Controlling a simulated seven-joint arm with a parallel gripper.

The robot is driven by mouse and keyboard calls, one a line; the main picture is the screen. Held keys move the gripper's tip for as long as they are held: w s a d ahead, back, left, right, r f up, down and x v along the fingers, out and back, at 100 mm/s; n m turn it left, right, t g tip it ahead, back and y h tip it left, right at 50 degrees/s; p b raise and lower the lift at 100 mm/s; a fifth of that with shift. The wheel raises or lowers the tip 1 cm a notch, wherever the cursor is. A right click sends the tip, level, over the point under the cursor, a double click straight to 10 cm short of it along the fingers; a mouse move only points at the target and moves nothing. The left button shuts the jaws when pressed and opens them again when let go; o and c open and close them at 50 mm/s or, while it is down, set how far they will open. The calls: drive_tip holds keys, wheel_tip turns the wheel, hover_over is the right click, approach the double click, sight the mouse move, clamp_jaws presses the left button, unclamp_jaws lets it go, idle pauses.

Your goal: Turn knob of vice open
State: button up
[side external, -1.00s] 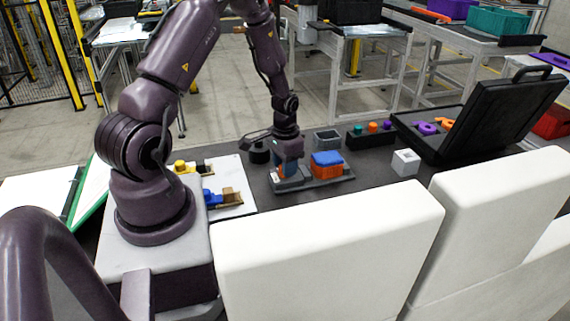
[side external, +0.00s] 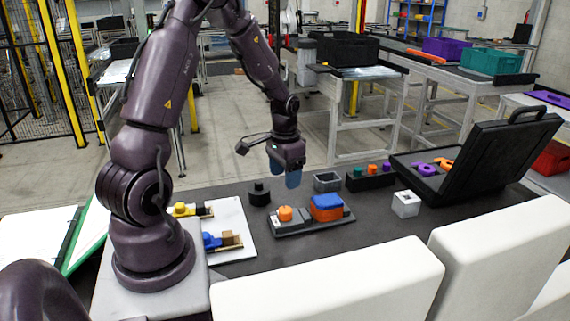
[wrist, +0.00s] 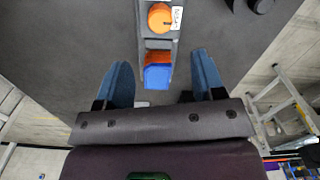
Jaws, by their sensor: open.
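The vice (side external: 335,222) is a dark grey fixture on the table, holding an orange block (side external: 326,215) with a blue top (side external: 326,200). Its round orange knob (side external: 285,213) stands at the left end, and shows in the wrist view as an orange disc (wrist: 160,17) beside a small white label with dark marks. My gripper (side external: 285,180) is raised above and behind the vice, with its blue fingers pointing down and touching nothing. In the wrist view my gripper (wrist: 161,60) has its fingers spread wide, with nothing held between them.
A white board (side external: 233,228) with yellow and blue fixtures lies left of the vice. A black cylinder (side external: 259,193), a grey open box (side external: 327,181) and a black rack of knobs (side external: 370,178) stand behind. A whitish cube (side external: 406,204) and an open black case (side external: 470,165) are right.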

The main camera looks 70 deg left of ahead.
drive_tip(key=shift+r, duration=1.45)
drive_tip(key=s+d+r+m+t, duration=0.1)
drive_tip(key=s+d+r, duration=0.3)
drive_tip(key=d+r, duration=0.5)
drive_tip(key=s+d+r+m+t, duration=0.1)
drive_tip(key=s+d+r+t, duration=0.3)
drive_tip(key=d+r, duration=0.5)
drive_tip(key=d, duration=0.4)
drive_tip(key=shift+s+m+t, duration=0.3)
drive_tip(key=shift+s+m, duration=0.05)
drive_tip(key=shift+m, duration=0.05)
drive_tip(key=shift+r, duration=0.1)
